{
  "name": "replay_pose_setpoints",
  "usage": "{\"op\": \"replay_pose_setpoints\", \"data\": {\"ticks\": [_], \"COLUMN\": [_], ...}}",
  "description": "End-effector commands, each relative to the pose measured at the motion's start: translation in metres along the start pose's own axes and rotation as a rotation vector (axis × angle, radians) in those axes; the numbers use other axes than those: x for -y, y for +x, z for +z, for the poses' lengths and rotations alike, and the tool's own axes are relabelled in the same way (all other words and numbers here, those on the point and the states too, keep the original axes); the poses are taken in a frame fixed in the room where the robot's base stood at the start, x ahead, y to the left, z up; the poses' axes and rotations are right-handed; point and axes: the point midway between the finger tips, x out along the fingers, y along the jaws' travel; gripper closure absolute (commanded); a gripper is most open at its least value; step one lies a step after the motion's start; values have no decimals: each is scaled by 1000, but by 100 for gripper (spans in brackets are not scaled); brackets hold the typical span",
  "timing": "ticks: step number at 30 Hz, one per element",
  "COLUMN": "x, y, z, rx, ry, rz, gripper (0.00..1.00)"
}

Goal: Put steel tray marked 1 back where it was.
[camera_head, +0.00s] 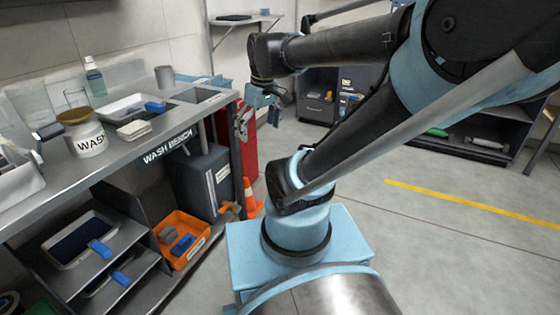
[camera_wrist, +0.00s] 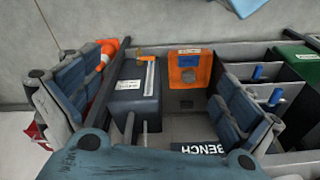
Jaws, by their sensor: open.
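No mark "1" is legible on any tray in either view, so I cannot tell which one is steel tray 1. In the head view, a shallow tray with a blue item stands on the wash bench (camera_head: 192,126), its rim pale (camera_head: 108,106). Another pale-rimmed tray (camera_head: 62,264) with a dark inside and a blue piece at its edge lies on the upper shelf below the bench. A further tray is partly hidden on the shelf under it. My gripper (camera_head: 266,100) is open and empty, in the air beyond the bench's right end. In the wrist view its fingers (camera_wrist: 155,85) are spread wide.
The bench top holds a WASH tub (camera_head: 86,138), a bottle (camera_head: 94,78) and a grey cup (camera_head: 165,77). Below stand an orange bin (camera_head: 185,252) and a dark box (camera_head: 203,182). An orange cone (camera_head: 250,200) stands near the bench's end.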

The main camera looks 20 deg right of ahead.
Motion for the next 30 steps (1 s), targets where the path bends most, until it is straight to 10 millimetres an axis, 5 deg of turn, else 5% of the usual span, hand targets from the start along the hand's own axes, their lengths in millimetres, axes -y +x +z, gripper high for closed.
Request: {"op": "replay_pose_setpoints", "data": {"ticks": [6,12,30], "x": [-7,-17,-20], "y": [47,71,75], "z": [59,88,91], "rx": [-29,-50,-52], "ry": [325,493,522], "rz": [75,112,116], "gripper": [1,1,1]}}
